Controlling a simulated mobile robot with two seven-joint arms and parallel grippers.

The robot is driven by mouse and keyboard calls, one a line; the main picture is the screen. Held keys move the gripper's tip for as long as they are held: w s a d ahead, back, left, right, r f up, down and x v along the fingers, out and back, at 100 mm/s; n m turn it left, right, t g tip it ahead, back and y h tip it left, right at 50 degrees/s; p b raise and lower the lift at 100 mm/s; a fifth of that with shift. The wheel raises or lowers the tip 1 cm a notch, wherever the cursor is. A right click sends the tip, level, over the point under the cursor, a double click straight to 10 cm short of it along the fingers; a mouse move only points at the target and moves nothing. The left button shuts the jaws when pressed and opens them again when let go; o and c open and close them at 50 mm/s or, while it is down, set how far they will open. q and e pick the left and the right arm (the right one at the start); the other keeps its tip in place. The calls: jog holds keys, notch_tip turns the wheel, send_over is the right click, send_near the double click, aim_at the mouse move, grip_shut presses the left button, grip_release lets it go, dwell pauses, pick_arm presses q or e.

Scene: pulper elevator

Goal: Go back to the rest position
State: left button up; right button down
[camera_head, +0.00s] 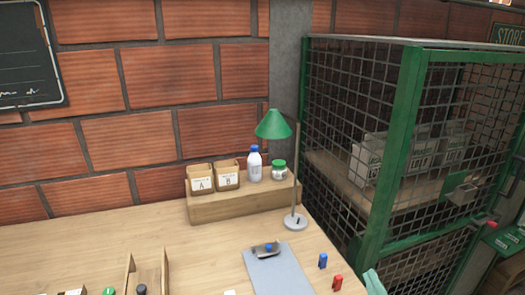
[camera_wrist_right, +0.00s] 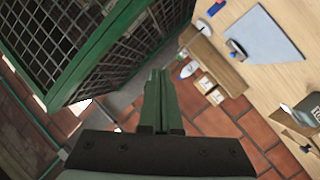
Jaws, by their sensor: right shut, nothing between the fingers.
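My right gripper shows at the bottom edge of the head view as a small pale green tip (camera_head: 375,282), right of the wooden table (camera_head: 90,235). In the right wrist view its two dark green fingers (camera_wrist_right: 160,100) are together, with nothing between them. The fingers point out over open space between the wire cage (camera_wrist_right: 60,45) and the table. My left gripper is not in view.
A grey mat (camera_head: 285,275) bears a dark tool with a blue knob (camera_head: 268,248). Blue (camera_head: 323,261) and red (camera_head: 337,282) pieces stand near my right gripper. A green lamp (camera_head: 273,125), boxes A (camera_head: 201,184) and B (camera_head: 229,180), and a bottle (camera_head: 254,168) are behind.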

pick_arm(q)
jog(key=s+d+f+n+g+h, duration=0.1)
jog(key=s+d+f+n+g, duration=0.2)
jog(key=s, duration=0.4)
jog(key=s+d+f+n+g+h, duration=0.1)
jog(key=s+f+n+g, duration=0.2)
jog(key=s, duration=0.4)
pick_arm(e)
jog(key=s+f+m+g+y, duration=0.2)
jog(key=s+f+m+g, duration=0.3)
jog(key=s+f+g, duration=1.1)
pick_arm(q)
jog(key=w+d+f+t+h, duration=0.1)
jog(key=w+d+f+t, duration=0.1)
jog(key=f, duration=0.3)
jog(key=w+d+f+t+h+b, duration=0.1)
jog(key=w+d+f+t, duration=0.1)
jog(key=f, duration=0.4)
jog(key=shift+b, duration=0.3)
pick_arm(e)
jog(key=a+f+t+y, duration=0.1)
jog(key=a+f+t, duration=0.3)
jog(key=f+t, duration=0.5)
notch_tip(320, 180, down, 6)
jog(key=shift+f+y, duration=0.25)
jog(key=shift+y, duration=0.15)
